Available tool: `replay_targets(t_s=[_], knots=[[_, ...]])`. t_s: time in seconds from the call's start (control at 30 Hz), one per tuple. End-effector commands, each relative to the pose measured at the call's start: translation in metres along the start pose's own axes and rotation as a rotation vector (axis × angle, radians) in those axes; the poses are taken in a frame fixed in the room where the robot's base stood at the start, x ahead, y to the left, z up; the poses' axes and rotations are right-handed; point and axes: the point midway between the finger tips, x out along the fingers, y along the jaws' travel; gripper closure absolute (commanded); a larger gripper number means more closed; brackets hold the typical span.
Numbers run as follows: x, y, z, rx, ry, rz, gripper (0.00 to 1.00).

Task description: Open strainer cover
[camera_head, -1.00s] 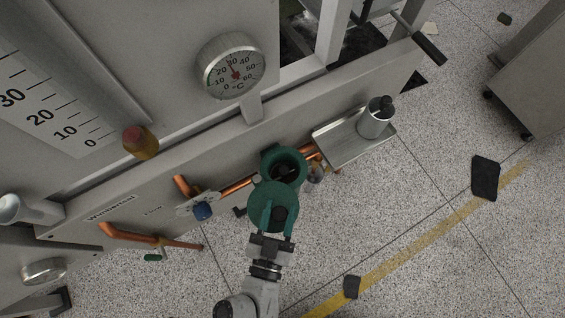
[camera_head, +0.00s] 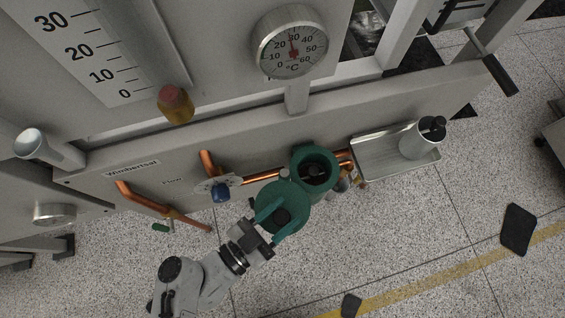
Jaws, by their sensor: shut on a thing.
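The green strainer body (camera_head: 327,158) sits on the copper pipe, its round top open with a dark inside. The round green strainer cover (camera_head: 289,197) is off to the lower left of the opening, beside its rim, leaving the opening uncovered. I cannot tell whether the cover still touches the rim. My gripper (camera_head: 279,218) is shut on the cover, its teal fingers on either side of the dark knob in the middle. My arm reaches in from the lower left.
A metal tray (camera_head: 376,172) with a metal canister (camera_head: 416,142) stands right of the strainer. A thermometer dial (camera_head: 292,45) is above. Speckled floor is open below.

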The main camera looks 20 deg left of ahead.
Motion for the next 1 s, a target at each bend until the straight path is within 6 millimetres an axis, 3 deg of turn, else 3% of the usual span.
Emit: replay_targets(t_s=[0.17, 0.2, 0.37, 0.73, 1.0], knots=[[-0.001, 0.0, 0.004, 0.0, -0.009, -0.004, 1.0], [-0.001, 0.0, 0.004, -0.001, -0.009, -0.004, 0.53], [0.0, 0.0, 0.003, -0.001, -0.006, -0.004, 0.38], [-0.008, -0.001, 0.003, 0.0, -0.005, -0.004, 0.36], [-0.055, -0.001, 0.004, -0.001, -0.007, -0.005, 0.36]])
